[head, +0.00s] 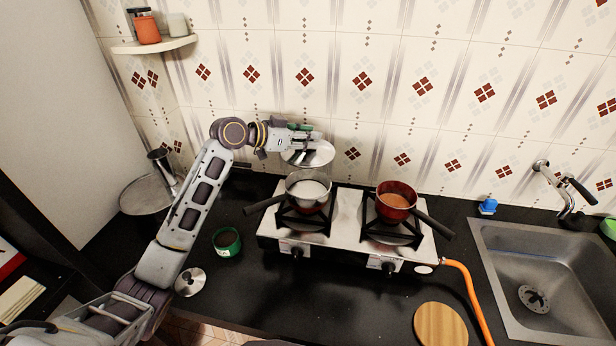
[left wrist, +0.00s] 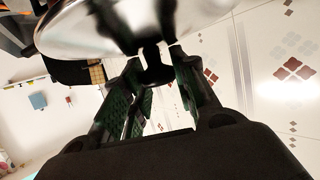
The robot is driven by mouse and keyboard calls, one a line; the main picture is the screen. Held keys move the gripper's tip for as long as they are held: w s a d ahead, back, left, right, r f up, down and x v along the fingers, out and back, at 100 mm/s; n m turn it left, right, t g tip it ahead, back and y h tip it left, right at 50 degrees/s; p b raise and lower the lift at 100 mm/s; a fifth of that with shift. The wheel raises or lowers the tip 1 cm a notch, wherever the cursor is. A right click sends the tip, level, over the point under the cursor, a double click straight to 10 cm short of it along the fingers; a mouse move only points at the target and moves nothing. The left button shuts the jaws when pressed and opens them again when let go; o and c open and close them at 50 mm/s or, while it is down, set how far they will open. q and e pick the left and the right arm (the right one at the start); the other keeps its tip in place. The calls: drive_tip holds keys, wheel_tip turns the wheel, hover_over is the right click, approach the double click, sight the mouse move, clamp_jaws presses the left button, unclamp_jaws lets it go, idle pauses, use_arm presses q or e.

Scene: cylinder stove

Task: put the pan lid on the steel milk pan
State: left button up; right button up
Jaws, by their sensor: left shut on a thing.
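The steel milk pan (head: 308,188) stands on the left burner of the stove, with white contents inside and its dark handle pointing left. My left gripper (head: 302,140) is shut on the knob of the pan lid (head: 312,154). It holds the shiny lid above and slightly behind the pan, apart from it and tilted. In the left wrist view, the fingers of my left gripper (left wrist: 155,85) close around the dark knob, and the lid (left wrist: 120,22) fills the top. My right gripper is not in view.
A red pan (head: 397,200) with brown contents stands on the right burner of the steel stove (head: 345,240). A green tin (head: 227,242) and a small metal lid (head: 190,282) are on the black counter at left. A round wooden board (head: 440,325) and a sink (head: 545,275) are at right.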

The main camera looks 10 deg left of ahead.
sight(307, 151)
use_arm(q)
drive_tip(key=shift+f+p, duration=0.35)
drive_tip(key=shift+f, duration=2.8)
drive_tip(key=shift+f, duration=0.1)
wheel_tip(307, 151, down, 4)
drive_tip(key=shift+r+p, duration=0.2)
drive_tip(key=shift+p, duration=0.15)
drive_tip(key=shift+f+b, duration=0.55)
drive_tip(key=shift+f, duration=0.05)
drive_tip(key=o, duration=1)
drive_tip(key=shift+o, duration=0.3)
